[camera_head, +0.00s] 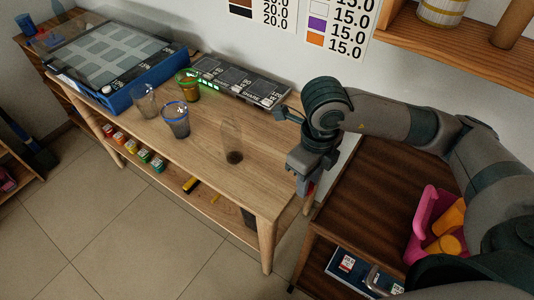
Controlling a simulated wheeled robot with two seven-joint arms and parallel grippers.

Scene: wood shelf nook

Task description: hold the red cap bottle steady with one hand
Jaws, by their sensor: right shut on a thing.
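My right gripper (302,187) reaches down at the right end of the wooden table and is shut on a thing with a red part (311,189). Most of that thing is hidden behind the gripper, so I cannot tell whether it is the red cap bottle. A clear bottle-like container (231,138) with dark contents at its bottom stands on the table, left of my right gripper and apart from it. No red cap shows on it. My left gripper is not in view.
Clear cups, one blue-rimmed (177,122), stand left on the table (205,150). Behind them are a labelled scale-like strip (240,82) and a blue tray (130,92). Small jars line the lower shelf. A dark cabinet (385,165) with a pink container (422,215) stands right.

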